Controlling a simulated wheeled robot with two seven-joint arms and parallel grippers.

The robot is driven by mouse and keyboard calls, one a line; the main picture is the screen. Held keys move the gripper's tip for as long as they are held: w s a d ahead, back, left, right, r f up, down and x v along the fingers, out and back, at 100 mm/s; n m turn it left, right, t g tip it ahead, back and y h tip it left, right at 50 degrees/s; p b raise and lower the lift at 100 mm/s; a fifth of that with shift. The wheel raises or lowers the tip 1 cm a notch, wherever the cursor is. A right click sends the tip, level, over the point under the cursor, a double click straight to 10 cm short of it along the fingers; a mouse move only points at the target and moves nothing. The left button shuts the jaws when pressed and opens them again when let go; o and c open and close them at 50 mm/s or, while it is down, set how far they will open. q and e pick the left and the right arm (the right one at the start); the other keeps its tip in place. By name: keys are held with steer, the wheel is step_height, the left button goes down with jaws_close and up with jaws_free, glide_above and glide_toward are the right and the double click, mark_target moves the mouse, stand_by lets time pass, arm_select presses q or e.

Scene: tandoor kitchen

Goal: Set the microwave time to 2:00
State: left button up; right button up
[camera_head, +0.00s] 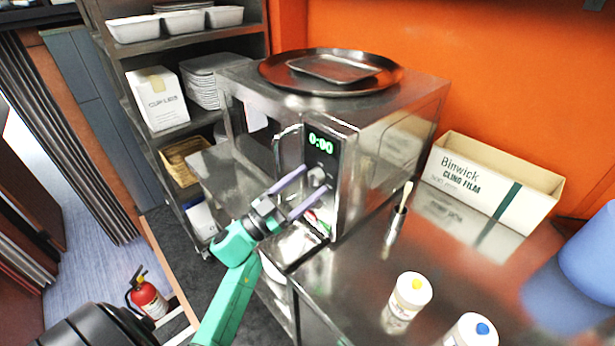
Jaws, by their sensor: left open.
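The steel microwave (385,140) stands on the counter. Its green display (321,143) reads 0:00. A round knob (317,176) sits below the display on the dark control panel. My left gripper (314,179) has two purple fingers, spread apart, with their tips at either side of the knob. I cannot tell whether the fingers touch it. The door handle (277,148) is left of the panel. My right gripper is not in view.
A round tray (280,75) lies on top of the microwave. A cling film box (480,175), a steel holder with a brush (395,225) and two white bottles (408,294) (470,332) stand on the counter at right. A blue object (590,255) is at the right edge. Shelves (145,55) stand left.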

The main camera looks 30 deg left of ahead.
arm_select(q)
steer(key=shift+r, duration=0.15)
steer(key=shift+w+d, duration=0.1)
jaws_close()
